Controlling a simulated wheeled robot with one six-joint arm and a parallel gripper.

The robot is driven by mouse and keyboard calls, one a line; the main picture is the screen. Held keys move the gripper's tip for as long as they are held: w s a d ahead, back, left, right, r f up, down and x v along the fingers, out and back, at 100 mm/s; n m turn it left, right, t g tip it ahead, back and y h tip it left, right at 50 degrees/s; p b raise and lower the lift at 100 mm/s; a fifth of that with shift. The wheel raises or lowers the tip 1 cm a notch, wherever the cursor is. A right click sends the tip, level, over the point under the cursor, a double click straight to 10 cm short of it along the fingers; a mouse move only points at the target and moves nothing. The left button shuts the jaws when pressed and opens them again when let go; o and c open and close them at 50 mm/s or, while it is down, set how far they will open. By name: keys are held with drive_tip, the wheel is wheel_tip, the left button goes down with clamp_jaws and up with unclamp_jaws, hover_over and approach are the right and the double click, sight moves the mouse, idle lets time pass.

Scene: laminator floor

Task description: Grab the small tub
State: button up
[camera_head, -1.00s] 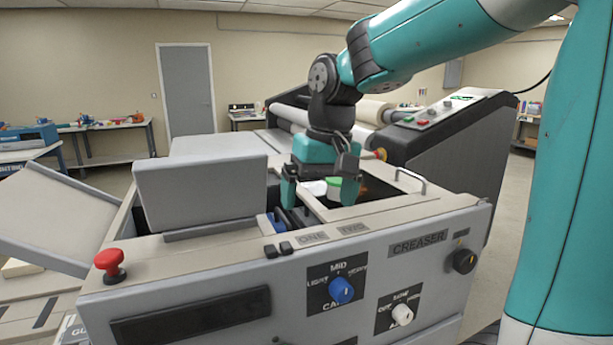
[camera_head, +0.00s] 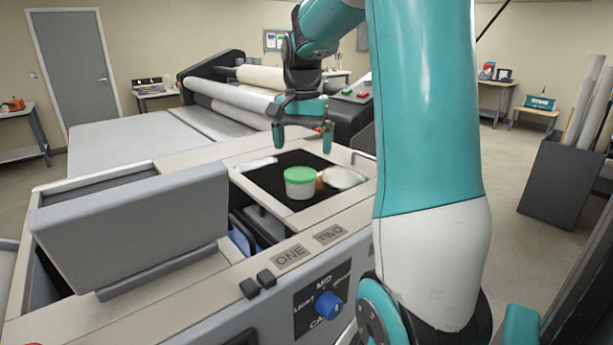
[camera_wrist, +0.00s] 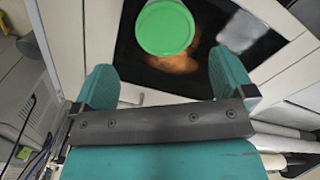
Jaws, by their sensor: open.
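The small tub (camera_head: 299,183) is white with a green lid. It stands upright on a black recessed panel (camera_head: 284,162) in the top of the grey creaser machine. In the wrist view the tub's green lid (camera_wrist: 164,27) shows from above, beyond the fingertips and between their lines. My gripper (camera_head: 303,146) is open and empty, above and behind the tub in the head view, apart from it. Its two teal fingers (camera_wrist: 166,80) are spread wide in the wrist view.
A raised grey cover (camera_head: 135,225) stands left. Rollers (camera_head: 235,98) stand behind, and a box of rolls (camera_head: 567,165) is right.

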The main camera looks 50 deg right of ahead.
sight(302, 173)
wheel_tip(302, 173, down, 10)
drive_tip(key=p, duration=0.2)
drive_tip(key=shift+w+r+p, duration=0.1)
drive_tip(key=shift+r+p, duration=0.05)
drive_tip(key=shift+p, duration=0.25)
drive_tip(key=shift+c, duration=0.2)
drive_tip(key=c, duration=0.8)
